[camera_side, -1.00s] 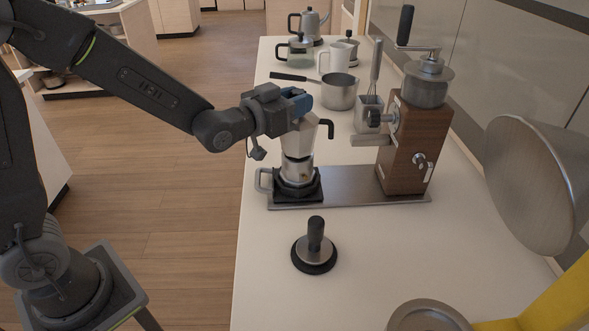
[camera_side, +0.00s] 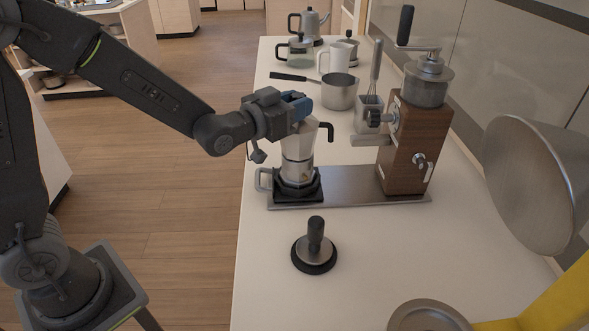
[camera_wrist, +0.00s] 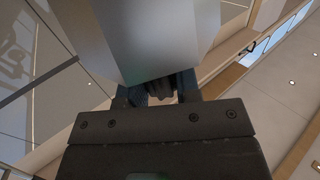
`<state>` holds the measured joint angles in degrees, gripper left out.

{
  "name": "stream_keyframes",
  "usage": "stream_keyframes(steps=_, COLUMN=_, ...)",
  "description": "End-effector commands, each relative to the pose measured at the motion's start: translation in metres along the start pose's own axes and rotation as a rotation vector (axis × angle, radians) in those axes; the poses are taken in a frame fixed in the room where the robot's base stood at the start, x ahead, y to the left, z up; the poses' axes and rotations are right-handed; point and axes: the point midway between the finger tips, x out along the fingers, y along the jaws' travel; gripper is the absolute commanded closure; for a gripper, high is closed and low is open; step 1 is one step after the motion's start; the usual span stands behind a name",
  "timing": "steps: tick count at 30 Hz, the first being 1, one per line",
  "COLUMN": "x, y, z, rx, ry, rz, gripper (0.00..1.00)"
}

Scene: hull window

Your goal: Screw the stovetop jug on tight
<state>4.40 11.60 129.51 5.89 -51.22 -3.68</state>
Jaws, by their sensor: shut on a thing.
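The stovetop jug (camera_side: 299,150), silvery and faceted with a black handle (camera_side: 326,131) on its right, stands upright on its base in a black holder (camera_side: 296,189). My gripper (camera_side: 300,108) is at the jug's upper left side and is shut on the jug's upper part. In the wrist view the jug (camera_wrist: 150,35) fills the top middle, with the gripper fingers (camera_wrist: 160,88) at its lower end. The fingertips are partly hidden, and I cannot tell how tightly the threads sit.
A wooden grinder (camera_side: 408,150) with a crank stands right of the jug on a metal plate (camera_side: 350,186). A tamper (camera_side: 315,247) stands in front. A saucepan (camera_side: 339,92) and several pots are behind. The counter's front left is clear.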

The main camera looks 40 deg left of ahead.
Motion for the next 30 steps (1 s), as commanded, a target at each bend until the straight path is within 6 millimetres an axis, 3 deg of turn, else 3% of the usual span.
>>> stream_keyframes(steps=8, x=0.0002, y=0.0, z=0.0037, rx=0.0, ry=0.002, rz=0.0, gripper=1.0)
stream_keyframes(steps=9, x=0.0002, y=0.0, z=0.0033, rx=0.0, ry=0.002, rz=0.0, gripper=0.66)
stream_keyframes(steps=17, x=0.0001, y=0.0, z=0.0035, rx=0.0, ry=0.001, rz=0.0, gripper=0.41)
stream_keyframes(steps=22, x=0.0, y=0.0, z=0.0037, rx=0.0, ry=0.001, rz=0.0, gripper=0.4)
stream_keyframes(steps=28, x=-0.0001, y=0.0, z=0.0042, rx=0.0, ry=-0.001, rz=0.0, gripper=0.2)
stream_keyframes(steps=30, x=-0.0001, y=0.0, z=0.0042, rx=0.0, ry=-0.001, rz=0.0, gripper=0.18)
